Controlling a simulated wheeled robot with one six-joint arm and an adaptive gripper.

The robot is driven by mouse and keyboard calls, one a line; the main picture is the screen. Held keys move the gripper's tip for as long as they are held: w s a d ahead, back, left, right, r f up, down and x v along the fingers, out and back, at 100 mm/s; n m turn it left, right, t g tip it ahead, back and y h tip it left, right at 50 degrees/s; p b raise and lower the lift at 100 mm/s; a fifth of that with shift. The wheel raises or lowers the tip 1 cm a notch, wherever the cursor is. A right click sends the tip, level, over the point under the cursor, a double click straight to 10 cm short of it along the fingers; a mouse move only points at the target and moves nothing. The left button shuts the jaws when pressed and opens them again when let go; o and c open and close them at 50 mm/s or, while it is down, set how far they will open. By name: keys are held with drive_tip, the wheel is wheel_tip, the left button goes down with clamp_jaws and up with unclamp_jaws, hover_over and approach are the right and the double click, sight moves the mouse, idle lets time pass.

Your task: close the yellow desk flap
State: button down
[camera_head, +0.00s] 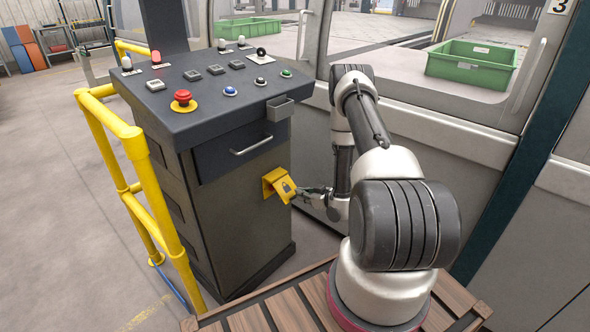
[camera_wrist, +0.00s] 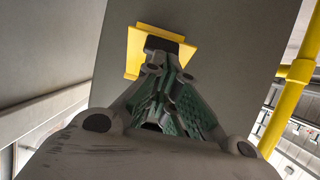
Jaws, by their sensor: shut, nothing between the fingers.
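My gripper (camera_head: 299,192) is shut and empty, at the right edge of the flap in the head view. In the wrist view the shut fingertips (camera_wrist: 168,46) lie over the yellow flap (camera_wrist: 134,52) and hide part of it. I cannot tell whether they touch it.
A drawer with a metal handle (camera_head: 252,146) and a small grey box (camera_head: 280,109) jut out above the flap. Buttons and a red emergency stop (camera_head: 183,100) are on the desk top. A yellow rail (camera_head: 117,150) runs along the left side. Machine panels stand at the right.

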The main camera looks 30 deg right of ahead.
drive_tip(key=w+a+f+t, duration=0.1)
drive_tip(key=w+a+f, duration=0.1)
drive_tip(key=w+f, duration=0.4)
drive_tip(key=shift+f+y, duration=0.3)
drive_tip(key=shift+f, duration=1.4)
drive_tip(key=shift+s, duration=0.1)
